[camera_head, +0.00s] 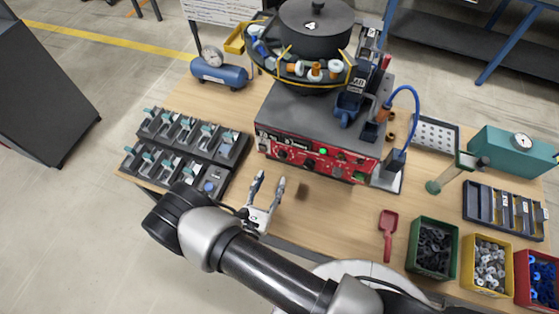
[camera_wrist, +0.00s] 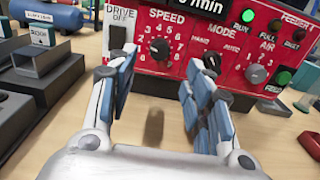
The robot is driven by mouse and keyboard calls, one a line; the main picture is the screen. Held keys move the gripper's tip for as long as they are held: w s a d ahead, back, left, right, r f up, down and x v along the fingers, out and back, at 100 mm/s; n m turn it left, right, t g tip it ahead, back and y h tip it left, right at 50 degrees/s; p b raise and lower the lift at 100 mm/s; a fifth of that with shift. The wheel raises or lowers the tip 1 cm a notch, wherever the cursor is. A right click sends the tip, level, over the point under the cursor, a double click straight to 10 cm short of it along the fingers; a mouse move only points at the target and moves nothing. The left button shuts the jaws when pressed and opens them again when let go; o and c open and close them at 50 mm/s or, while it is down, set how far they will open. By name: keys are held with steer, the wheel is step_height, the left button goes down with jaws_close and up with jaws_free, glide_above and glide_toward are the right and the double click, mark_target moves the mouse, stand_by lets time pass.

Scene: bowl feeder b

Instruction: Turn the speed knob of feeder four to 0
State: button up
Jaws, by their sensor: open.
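The red control panel (camera_head: 318,158) is on the front of the feeder's grey housing. Its black speed knob (camera_wrist: 160,48) has a numbered dial around it and sits left of the mode knob (camera_wrist: 213,61) in the wrist view. I cannot tell clearly which number the speed knob points to. My gripper (camera_head: 269,181) is open and empty, in front of the panel and above the table. In the wrist view its fingers (camera_wrist: 158,78) stand left and right below the speed knob, apart from it.
Dark fixtures (camera_head: 187,142) with teal parts stand left of my gripper. A red scoop (camera_head: 389,225) and parts bins (camera_head: 435,247) lie at the right.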

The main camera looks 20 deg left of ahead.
mark_target(281, 158)
steer(key=w, duration=0.8)
steer(key=shift+w+d+b, duration=0.3)
steer(key=shift+d, duration=0.05)
steer(key=shift+c, duration=0.6)
steer(key=c, duration=0.9)
